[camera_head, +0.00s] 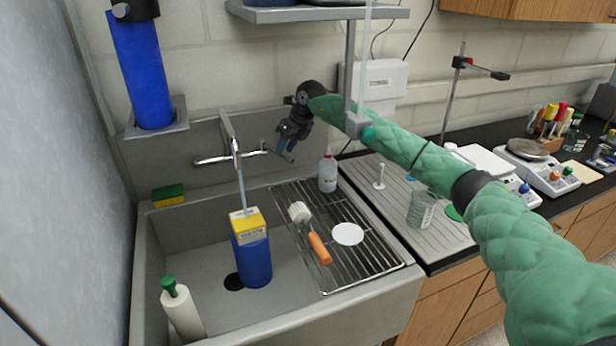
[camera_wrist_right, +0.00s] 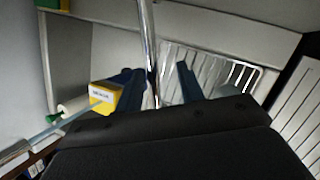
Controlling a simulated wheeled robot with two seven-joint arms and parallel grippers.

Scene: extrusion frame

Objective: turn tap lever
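The chrome tap (camera_head: 235,158) is on the wall behind the sink, with a crossbar and a spout. A thin water stream (camera_head: 241,188) falls from it onto a blue container with a yellow top (camera_head: 252,255). My right gripper (camera_head: 287,152) is at the right end of the crossbar, fingers pointing down. In the right wrist view its blue fingers (camera_wrist_right: 160,88) stand apart, and a chrome bar (camera_wrist_right: 147,40) shows between them in the picture; it may be the tap lever. I cannot tell whether a finger touches it. My left gripper is in neither view.
In the sink (camera_head: 150,262) stand a white bottle with green cap (camera_head: 183,312) and a wire rack (camera_head: 370,262) holding a brush (camera_head: 318,247). A sponge (camera_head: 168,195) sits at the back left. A shelf (camera_head: 300,14) hangs above my right arm.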

